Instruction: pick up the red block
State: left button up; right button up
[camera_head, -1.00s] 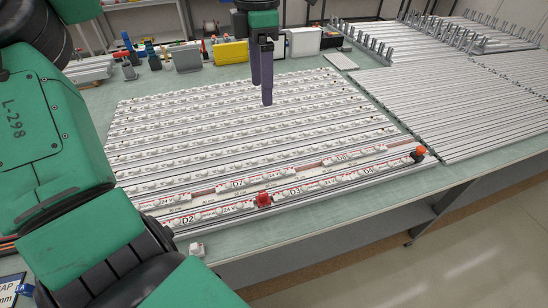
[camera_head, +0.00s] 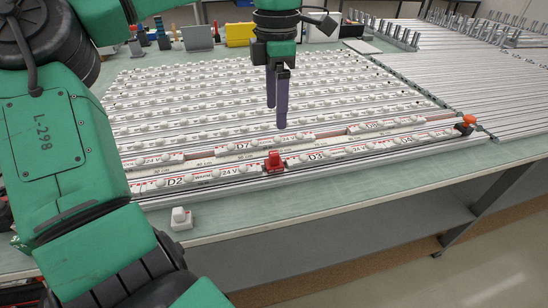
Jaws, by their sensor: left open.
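The red block (camera_head: 273,161) is small and stands upright near the front edge of the rail panel, between the labels D2 and D3. My left gripper (camera_head: 277,117) points down over the panel, with its fingertips above and slightly behind the block in the picture. It is open and holds nothing. Its two dark purple fingers overlap in this view, so the gap looks narrow. My right gripper is out of view.
The rail panel (camera_head: 230,146) carries rows of white terminal blocks. A small white block (camera_head: 181,217) lies on the table's front strip (camera_head: 250,215). Several grey rails (camera_head: 470,85) lie to the right.

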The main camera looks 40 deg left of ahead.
aim_at(276, 152)
pick_arm(q)
notch_tip(276, 152, down, 13)
jog(key=shift+f, duration=0.2)
grip_shut()
